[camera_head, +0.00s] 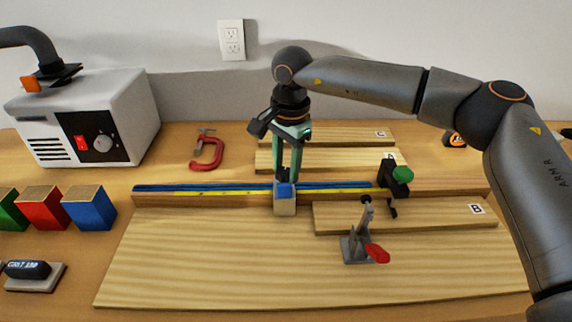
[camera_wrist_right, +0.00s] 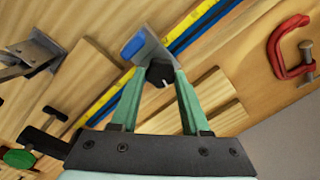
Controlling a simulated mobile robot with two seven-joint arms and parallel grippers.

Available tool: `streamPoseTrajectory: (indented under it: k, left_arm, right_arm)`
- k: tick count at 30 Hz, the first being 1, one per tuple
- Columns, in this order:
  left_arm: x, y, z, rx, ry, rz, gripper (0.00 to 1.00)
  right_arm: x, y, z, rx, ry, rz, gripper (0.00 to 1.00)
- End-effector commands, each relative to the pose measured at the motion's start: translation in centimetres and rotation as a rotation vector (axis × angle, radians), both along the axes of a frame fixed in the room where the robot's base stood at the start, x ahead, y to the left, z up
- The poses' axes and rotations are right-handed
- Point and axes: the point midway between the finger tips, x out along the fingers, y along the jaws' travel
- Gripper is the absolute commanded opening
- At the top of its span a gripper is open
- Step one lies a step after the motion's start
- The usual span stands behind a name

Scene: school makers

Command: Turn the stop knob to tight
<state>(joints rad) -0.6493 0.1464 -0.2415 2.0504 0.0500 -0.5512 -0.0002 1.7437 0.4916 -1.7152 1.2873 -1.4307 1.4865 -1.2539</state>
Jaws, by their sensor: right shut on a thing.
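The stop (camera_head: 285,205), a pale block with a blue top, sits on the fence rail (camera_head: 240,191) with its blue and yellow strips. Its black stop knob (camera_wrist_right: 160,73) shows in the right wrist view, with a small pale mark at its lower edge. My right gripper (camera_head: 288,180) comes down from above behind the stop. In the right wrist view its green fingers (camera_wrist_right: 158,80) are closed on the knob from both sides. My left gripper is not in view.
A black block with a green knob (camera_head: 402,174) stands on the rail's right. A toggle clamp (camera_head: 357,246) with a red handle is in front. A red C-clamp (camera_head: 207,152) lies behind the rail. Boards lie around, one labelled B (camera_head: 430,216). Coloured blocks (camera_head: 88,210) stand left.

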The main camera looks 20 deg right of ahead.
Motion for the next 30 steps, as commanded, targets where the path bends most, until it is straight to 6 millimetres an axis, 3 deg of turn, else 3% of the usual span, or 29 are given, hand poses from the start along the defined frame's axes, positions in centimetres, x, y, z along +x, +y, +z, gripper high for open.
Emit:
streamPoseTrajectory:
  k: [3,17,30]
  left_arm:
    - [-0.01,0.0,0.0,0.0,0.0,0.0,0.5]
    - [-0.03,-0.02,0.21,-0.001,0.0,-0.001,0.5]
    - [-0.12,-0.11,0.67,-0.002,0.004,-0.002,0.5]
  right_arm:
    - [0.01,0.0,0.03,0.0,0.0,0.0,0.0]
    - [0.0,0.03,0.1,0.002,-0.001,-0.082,0.0]
    - [-0.16,0.15,0.07,0.003,0.0,-0.449,0.0]
